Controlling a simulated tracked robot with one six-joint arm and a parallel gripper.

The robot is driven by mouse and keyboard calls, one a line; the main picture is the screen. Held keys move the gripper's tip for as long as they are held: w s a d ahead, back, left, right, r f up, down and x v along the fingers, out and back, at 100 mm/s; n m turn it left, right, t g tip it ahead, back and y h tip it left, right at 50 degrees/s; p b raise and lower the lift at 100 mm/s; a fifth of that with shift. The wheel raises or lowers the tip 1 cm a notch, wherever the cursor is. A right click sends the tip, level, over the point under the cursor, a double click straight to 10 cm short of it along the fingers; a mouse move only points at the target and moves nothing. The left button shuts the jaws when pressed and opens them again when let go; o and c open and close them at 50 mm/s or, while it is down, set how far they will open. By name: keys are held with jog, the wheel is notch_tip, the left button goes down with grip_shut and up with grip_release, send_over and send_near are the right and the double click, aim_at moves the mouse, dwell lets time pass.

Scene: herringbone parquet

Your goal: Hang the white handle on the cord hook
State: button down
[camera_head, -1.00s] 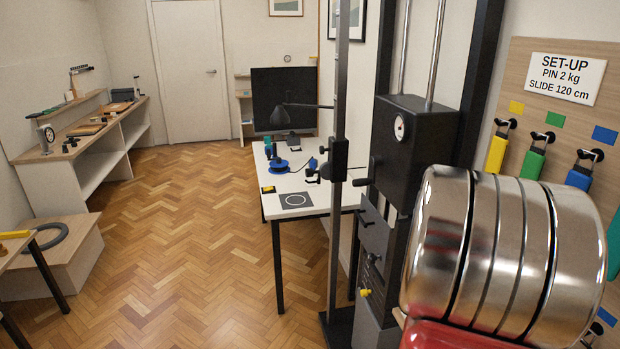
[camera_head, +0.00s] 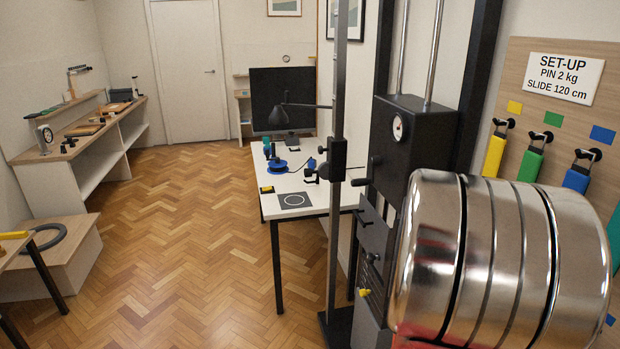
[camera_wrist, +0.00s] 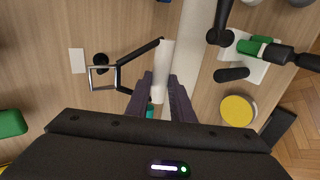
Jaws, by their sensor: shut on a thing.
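The white handle (camera_wrist: 163,72) is a short white bar in the wrist view. Black straps (camera_wrist: 138,55) run from both its ends to a rectangular metal ring (camera_wrist: 103,78) at the left. My gripper (camera_wrist: 162,92) is shut on the white handle, one dark finger on each side. The ring lies close to a black peg (camera_wrist: 101,62); I cannot tell whether they touch. My gripper and the handle do not show in the head view. I cannot pick out the cord hook for certain in either view.
The head view shows a wooden board (camera_head: 527,70) with yellow, green and blue handles on pegs, beside a dark machine column (camera_head: 405,150). A white table (camera_head: 290,214) stands left of it. Parquet floor (camera_head: 190,230) is free. In the wrist view, black fittings (camera_wrist: 232,74) stick out at the right.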

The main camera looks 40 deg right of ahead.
jog(key=w+a, duration=0.2)
jog(key=a, duration=0.4)
jog(key=shift+w+a, duration=0.25)
jog(key=shift+w, duration=0.15)
dwell(0.8)
jog(key=shift+w, duration=0.1)
dwell(0.4)
